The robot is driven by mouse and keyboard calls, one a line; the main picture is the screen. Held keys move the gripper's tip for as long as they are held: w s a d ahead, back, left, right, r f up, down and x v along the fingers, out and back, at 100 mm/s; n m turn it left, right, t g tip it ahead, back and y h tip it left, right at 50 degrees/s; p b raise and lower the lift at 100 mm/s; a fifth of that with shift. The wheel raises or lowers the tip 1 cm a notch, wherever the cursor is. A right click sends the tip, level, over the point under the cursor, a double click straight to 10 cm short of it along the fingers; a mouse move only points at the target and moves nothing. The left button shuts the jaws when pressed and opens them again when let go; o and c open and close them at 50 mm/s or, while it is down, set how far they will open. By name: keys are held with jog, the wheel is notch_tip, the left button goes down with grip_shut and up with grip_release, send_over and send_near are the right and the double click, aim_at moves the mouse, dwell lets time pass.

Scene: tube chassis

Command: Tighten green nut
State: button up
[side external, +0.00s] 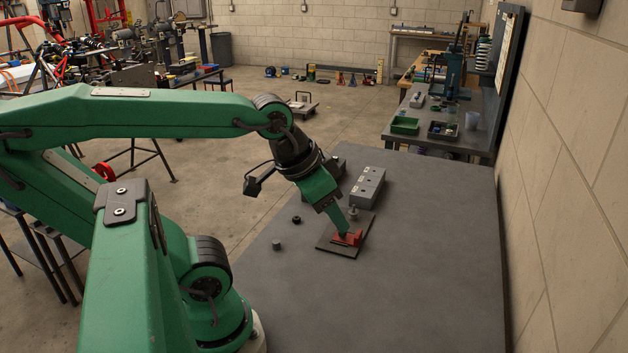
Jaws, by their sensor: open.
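My gripper (344,232) reaches down over a dark square plate (327,249) on the grey table, with its green fingers at a red block (354,237) fixed on that plate. It is open. I cannot tell whether its fingers touch the block. I cannot clearly make out a green nut; the fingers may hide it. A small grey-green cylinder (277,244) stands on the table left of the plate. A grey post-like part (353,213) stands just behind the red block.
The grey table (430,270) is clear to the right and front. A wall runs along its right side.

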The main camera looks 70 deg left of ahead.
jog(key=shift+c, duration=0.7)
jog(key=w+a+f+m+g, duration=0.3)
jog(key=w+a+f+m, duration=0.1)
jog(key=w+a+m, duration=0.65)
jog(key=w+a+f+m+g, duration=0.1)
jog(key=a+f+m, duration=0.2)
jog(key=f, duration=0.1)
jog(key=w+a+f+m, duration=0.1)
jog(key=a+f+m, duration=0.2)
jog(key=a+m, duration=0.1)
jog(key=w+a+f+m+g, duration=0.1)
jog(key=a+f+m, duration=0.2)
jog(key=a+f, duration=0.1)
jog(key=shift+w+f+m+g, duration=0.25)
jog(key=shift+f+g, duration=0.05)
jog(key=shift+f, duration=0.1)
jog(key=shift+f, duration=3.4)
jog(key=n, duration=0.6)
